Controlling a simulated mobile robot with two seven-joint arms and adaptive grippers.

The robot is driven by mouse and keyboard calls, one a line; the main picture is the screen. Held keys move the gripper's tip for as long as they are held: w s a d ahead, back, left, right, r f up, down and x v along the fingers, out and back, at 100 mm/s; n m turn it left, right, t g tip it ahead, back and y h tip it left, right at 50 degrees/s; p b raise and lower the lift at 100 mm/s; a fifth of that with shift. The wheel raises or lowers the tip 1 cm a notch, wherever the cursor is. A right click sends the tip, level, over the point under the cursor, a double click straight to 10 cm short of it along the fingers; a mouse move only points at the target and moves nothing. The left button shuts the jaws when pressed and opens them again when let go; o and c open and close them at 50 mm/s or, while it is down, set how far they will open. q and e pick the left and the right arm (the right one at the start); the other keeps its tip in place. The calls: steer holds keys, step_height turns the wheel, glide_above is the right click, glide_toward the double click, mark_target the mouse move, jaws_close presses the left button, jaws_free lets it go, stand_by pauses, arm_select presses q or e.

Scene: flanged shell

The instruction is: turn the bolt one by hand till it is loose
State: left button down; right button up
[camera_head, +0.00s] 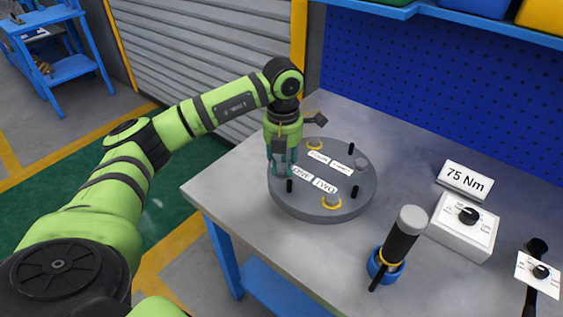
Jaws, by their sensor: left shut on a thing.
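The flanged shell's round grey cover (310,175) lies on the workbench. My left gripper (283,168) points down at the cover's left edge and is shut on a bolt head there. The fingers hide most of that bolt, and I cannot read which label belongs to it. Other bolt heads show at the back (315,143), at the right (361,164) and at the front (331,200); the back and front ones have yellow rings. My right gripper is not in view.
Several short black pegs (355,192) stand up from the cover. A black tool with a grey top (402,233) stands in a blue ring to the right.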

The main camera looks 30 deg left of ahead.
mark_target(285, 166)
arm_select(q)
steer(key=shift+d+f, duration=0.15)
steer(key=c, duration=1)
jaws_free()
steer(key=shift+w, duration=0.1)
steer(key=shift+o, duration=0.2)
steer(key=shift+w, duration=0.25)
steer(key=shift+s+r, duration=0.15)
steer(key=shift+r, duration=0.2)
step_height(285, 166, up, 11)
